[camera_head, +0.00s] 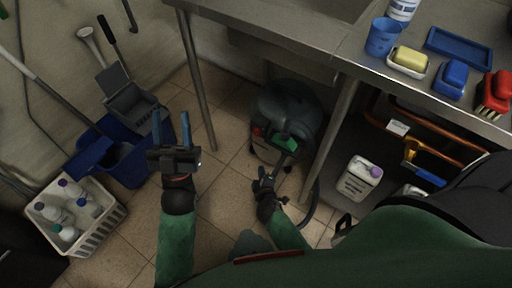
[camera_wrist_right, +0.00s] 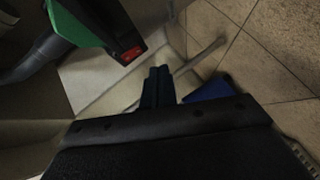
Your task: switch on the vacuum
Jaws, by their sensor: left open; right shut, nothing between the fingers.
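The vacuum (camera_head: 283,103), a dark round machine with a green patch on top, stands on the tiled floor under the steel table. A small red part (camera_head: 258,132) shows on its left side. In the right wrist view a red switch (camera_wrist_right: 131,54) sits on a dark and green housing, up and left of my fingertips. My right gripper (camera_head: 267,172) is shut and empty just in front of the vacuum; its fingers (camera_wrist_right: 158,72) are together, apparently apart from the switch. My left gripper (camera_head: 170,115) is open and empty, left of the vacuum.
A steel table leg (camera_head: 333,130) stands right of the vacuum, another (camera_head: 193,75) to its left. A blue bucket (camera_head: 125,165) and a white crate (camera_head: 95,238) of bottles stand at left. A white jug (camera_head: 357,182) is under the table. A dark hose (camera_head: 312,205) lies near my right arm.

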